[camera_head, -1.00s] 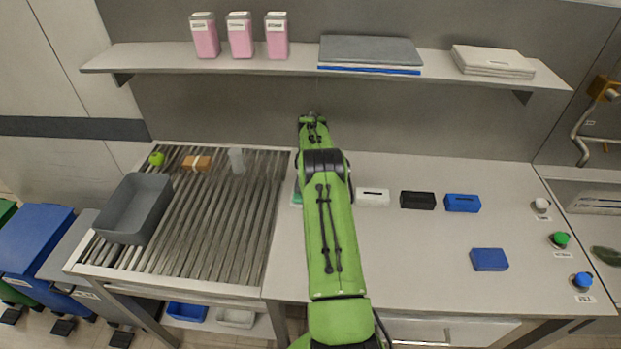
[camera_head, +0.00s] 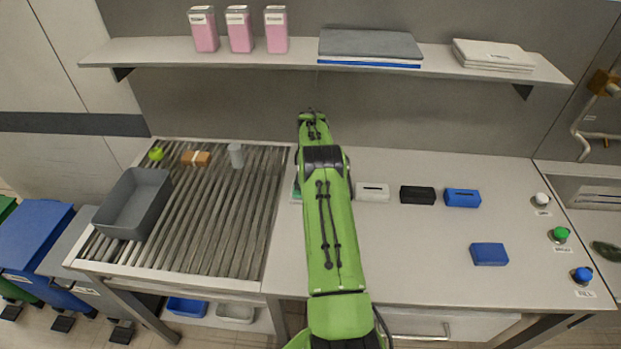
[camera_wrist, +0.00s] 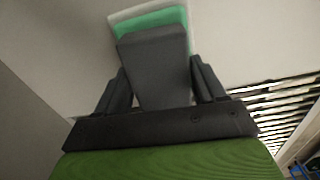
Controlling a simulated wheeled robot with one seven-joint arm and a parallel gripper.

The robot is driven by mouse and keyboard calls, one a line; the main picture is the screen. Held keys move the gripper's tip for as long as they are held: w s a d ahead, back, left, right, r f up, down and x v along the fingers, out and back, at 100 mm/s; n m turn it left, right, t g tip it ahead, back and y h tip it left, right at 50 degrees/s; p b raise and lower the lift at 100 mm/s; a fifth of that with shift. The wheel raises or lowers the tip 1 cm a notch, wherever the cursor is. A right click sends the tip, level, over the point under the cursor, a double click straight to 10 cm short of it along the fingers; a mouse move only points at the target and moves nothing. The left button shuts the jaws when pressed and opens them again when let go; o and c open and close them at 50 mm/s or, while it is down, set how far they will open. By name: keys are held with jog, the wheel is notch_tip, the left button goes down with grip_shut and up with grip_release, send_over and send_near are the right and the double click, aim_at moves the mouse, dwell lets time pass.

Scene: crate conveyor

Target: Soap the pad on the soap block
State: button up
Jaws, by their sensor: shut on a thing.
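My gripper (camera_wrist: 158,82) is shut on a dark grey pad (camera_wrist: 156,68), which stands out between the two fingers in the wrist view. The green soap block (camera_wrist: 152,20) lies just past the pad's far end in a pale holder (camera_wrist: 118,20). The pad's end overlaps the block in this view; I cannot tell whether they touch. In the head view my arm hides the gripper, the pad and most of the soap block. Only a sliver of green (camera_head: 296,190) shows at the arm's left side.
Left of the arm is a roller conveyor (camera_head: 215,215) with a grey crate (camera_head: 135,203). On the counter (camera_head: 410,250), white (camera_head: 372,191), black (camera_head: 417,195) and blue (camera_head: 462,198) blocks stand right of the arm. A blue block (camera_head: 489,254) lies nearer. A shelf (camera_head: 300,58) runs above.

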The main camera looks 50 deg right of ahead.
jog(key=shift+f+b, duration=0.35)
jog(key=shift+f, duration=0.1)
dwell(1.3)
jog(key=shift+r, duration=0.1)
jog(key=shift+r+p, duration=2.2)
jog(key=shift+r, duration=1.35)
jog(key=shift+f, duration=0.1)
